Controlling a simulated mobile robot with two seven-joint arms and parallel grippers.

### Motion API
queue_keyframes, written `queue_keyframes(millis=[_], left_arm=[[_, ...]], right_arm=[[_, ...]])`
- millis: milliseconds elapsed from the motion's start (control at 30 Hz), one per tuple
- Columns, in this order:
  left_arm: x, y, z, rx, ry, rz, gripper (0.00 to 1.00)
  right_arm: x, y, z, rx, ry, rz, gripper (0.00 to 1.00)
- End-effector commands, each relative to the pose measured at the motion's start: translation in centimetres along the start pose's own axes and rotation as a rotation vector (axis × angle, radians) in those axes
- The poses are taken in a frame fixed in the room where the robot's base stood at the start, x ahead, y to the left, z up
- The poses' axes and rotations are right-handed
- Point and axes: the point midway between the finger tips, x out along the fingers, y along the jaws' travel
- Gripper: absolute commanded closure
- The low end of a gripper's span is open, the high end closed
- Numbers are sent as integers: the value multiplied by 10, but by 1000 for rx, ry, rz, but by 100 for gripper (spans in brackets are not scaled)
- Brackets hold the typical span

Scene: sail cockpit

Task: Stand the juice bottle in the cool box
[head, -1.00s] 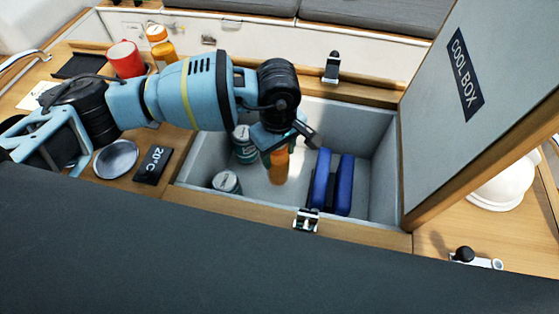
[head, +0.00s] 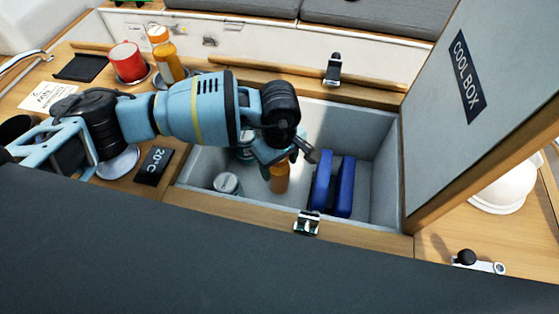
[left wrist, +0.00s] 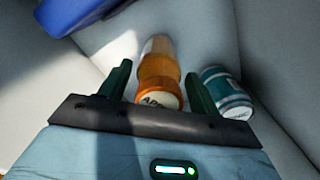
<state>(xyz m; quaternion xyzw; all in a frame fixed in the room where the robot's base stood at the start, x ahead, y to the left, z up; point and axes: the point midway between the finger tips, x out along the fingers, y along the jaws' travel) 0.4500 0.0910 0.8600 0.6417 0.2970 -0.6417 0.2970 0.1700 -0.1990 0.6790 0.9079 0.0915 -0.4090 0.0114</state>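An orange juice bottle (head: 280,178) stands inside the open grey cool box (head: 384,160), near its middle, its top hidden behind my left gripper (head: 303,152). In the left wrist view the bottle (left wrist: 158,72) lies between the two dark fingers of my left gripper (left wrist: 158,75), with a visible gap on each side. Its pale cap has lettering, only partly readable. The left gripper is open around the bottle's upper part. My right gripper is not in view.
Blue ice packs (head: 333,185) stand right of the bottle. A can (head: 227,184) and another (left wrist: 227,88) stand to its left. The raised lid (head: 480,95) borders the box on the right. A red mug (head: 126,62) and another orange bottle (head: 166,55) stand on the counter.

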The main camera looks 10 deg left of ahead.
Motion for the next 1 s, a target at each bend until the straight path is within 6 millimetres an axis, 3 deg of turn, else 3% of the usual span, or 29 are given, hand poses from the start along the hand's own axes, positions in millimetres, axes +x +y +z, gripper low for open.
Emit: queue_keyframes(millis=[467,1000], left_arm=[[-10,1,0,0,1,2,29],[-105,1,0,0,1,3,29]], right_arm=[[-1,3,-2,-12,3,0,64],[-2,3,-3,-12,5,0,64]])
